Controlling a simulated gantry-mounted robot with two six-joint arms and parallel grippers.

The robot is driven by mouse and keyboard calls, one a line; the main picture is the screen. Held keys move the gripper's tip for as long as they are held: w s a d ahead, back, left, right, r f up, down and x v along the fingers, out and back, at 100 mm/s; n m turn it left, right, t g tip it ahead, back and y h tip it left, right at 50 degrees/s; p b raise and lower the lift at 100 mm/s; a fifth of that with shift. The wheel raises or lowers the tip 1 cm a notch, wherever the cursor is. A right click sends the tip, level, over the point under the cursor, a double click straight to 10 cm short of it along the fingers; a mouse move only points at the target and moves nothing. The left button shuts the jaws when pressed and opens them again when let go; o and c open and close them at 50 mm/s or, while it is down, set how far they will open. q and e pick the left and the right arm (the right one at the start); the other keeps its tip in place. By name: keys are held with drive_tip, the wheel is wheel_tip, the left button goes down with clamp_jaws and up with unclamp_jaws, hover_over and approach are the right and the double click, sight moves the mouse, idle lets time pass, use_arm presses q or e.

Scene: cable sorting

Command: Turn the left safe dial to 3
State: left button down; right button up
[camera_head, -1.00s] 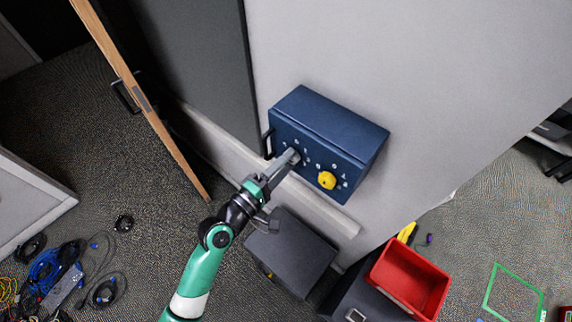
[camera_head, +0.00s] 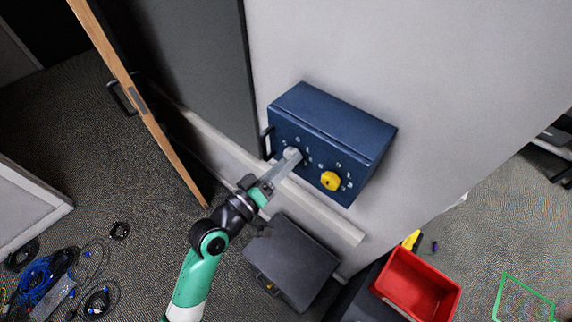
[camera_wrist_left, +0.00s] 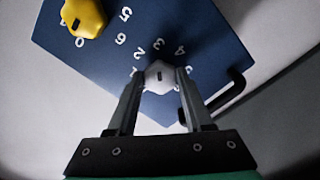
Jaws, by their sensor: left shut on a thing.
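The blue safe (camera_head: 335,118) is on the grey wall, with two dials on its front among white digits. The left dial is the pale one (camera_head: 292,153); the right dial is yellow (camera_head: 330,181). My left gripper (camera_head: 289,161) reaches in from the lower left and is shut on the pale dial. In the left wrist view, the pale dial (camera_wrist_left: 160,76) sits between both fingers, with a small dark mark on its face. Digits 2, 3 and 4 show beyond it; fingers hide part of the ring. Which digit it points at cannot be told. My right gripper is not in view.
A black handle (camera_wrist_left: 228,92) sticks out at the safe's side, close to my left gripper. A ledge (camera_head: 325,217) runs along the wall below the safe. A dark grey box (camera_head: 293,262) and a red bin (camera_head: 440,303) stand lower down.

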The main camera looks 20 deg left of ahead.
use_arm(q)
drive_tip(key=shift+m, duration=0.3)
drive_tip(key=shift+c, duration=1.5)
unclamp_jaws()
drive_tip(key=v, duration=1.1)
drive_tip(key=shift+s, duration=0.35)
